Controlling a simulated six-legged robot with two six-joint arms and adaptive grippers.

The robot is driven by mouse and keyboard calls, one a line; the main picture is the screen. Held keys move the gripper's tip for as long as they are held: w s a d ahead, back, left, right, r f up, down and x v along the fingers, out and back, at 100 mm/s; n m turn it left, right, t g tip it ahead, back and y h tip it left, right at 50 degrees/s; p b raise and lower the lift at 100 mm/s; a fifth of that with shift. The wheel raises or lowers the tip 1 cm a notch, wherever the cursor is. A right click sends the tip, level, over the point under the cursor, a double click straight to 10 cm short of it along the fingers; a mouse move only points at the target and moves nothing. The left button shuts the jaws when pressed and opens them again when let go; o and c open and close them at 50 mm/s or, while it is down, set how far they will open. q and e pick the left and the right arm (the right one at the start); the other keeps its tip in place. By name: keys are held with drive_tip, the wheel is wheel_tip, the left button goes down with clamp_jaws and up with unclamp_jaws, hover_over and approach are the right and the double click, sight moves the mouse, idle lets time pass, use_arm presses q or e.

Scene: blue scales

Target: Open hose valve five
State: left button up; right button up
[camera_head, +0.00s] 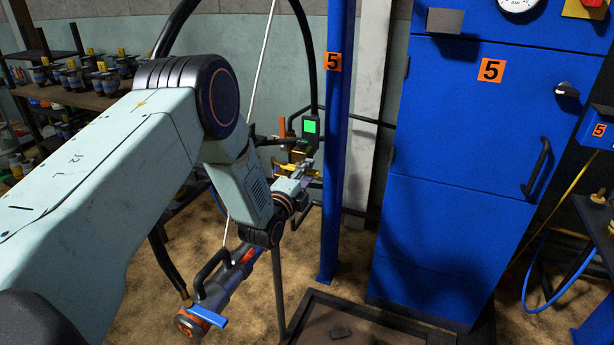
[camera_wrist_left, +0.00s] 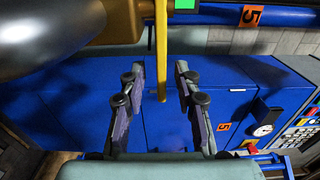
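A brass valve body (camera_head: 298,151) with a yellow lever (camera_head: 311,173) sits beside the blue post marked 5. In the left wrist view the yellow lever (camera_wrist_left: 160,45) runs down between the two fingers of my left gripper (camera_wrist_left: 160,78), with a gap on each side. The brass body (camera_wrist_left: 118,22) is just beyond the fingertips. My left gripper (camera_head: 304,178) is open around the lever and does not visibly touch it. The wrist partly hides the lever in the head view. My right gripper is not in view.
The blue post (camera_head: 334,225) and blue cabinet (camera_head: 440,185) stand to the right. A green-lit box (camera_head: 310,126) is above the valve. A shelf of fittings (camera_head: 65,97) is at left.

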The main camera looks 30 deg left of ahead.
use_arm(q)
drive_tip(key=shift+w+r, duration=0.15)
drive_tip(key=shift+w, duration=0.4)
drive_tip(key=shift+c, duration=0.8)
clamp_jaws()
